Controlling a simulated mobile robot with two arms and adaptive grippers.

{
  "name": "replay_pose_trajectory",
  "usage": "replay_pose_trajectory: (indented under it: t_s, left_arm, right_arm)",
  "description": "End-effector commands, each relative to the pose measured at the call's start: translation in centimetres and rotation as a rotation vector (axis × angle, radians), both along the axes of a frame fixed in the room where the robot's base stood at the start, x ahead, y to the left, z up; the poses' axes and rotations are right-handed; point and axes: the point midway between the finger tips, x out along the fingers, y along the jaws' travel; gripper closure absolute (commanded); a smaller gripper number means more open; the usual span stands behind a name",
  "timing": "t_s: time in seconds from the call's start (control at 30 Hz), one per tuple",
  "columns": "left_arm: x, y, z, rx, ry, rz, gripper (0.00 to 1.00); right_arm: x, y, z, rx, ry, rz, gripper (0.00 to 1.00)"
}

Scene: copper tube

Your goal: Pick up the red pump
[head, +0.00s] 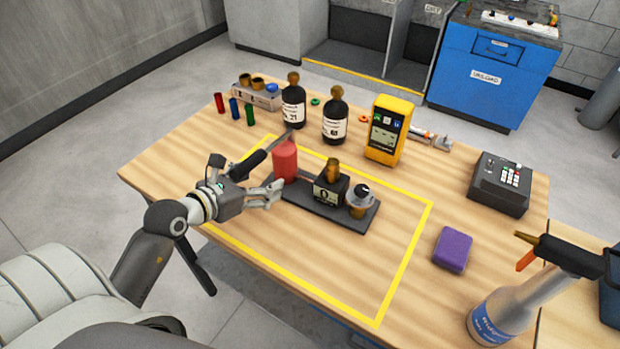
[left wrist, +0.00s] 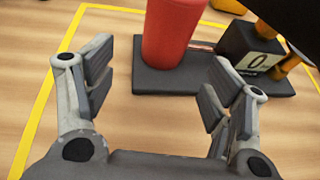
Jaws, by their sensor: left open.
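The red pump (head: 285,162) is a red cylinder standing upright at the left end of a dark grey base plate (head: 330,211). My left gripper (head: 270,190) is open and empty, just left of and in front of the pump. In the left wrist view the pump (left wrist: 172,30) stands beyond the open fingers (left wrist: 158,95), roughly in line with the gap between them and apart from both. The top of the pump is cut off in that view. My right gripper is not in view.
A black block marked 0 (head: 331,188) and a small dial part (head: 360,201) share the plate. Two dark bottles (head: 293,108) (head: 335,122) stand behind. A yellow meter (head: 389,131), purple sponge (head: 453,249) and spray bottle (head: 505,311) are to the right. Yellow tape outlines the area.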

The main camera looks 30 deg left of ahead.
Motion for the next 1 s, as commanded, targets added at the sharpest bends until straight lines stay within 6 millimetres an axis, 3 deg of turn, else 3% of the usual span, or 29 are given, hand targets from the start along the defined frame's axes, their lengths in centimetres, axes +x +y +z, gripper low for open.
replay_pose_trajectory:
  t_s: [0.27,0.53,0.87,1.0]
  left_arm:
    - [1.9,-0.6,-0.5,-0.003,-0.002,-0.001,0.24]
    - [5.3,-1.5,-1.7,-0.003,-0.002,-0.001,0.24]
    - [5.9,-1.6,-2.1,-0.002,-0.002,-0.001,0.24]
    - [5.9,-1.6,-2.1,-0.002,-0.002,-0.001,0.41]
  right_arm:
    - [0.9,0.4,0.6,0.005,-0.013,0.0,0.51]
    - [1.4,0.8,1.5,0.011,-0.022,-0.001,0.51]
    - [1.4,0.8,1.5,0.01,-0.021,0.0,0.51]
    - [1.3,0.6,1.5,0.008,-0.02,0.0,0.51]
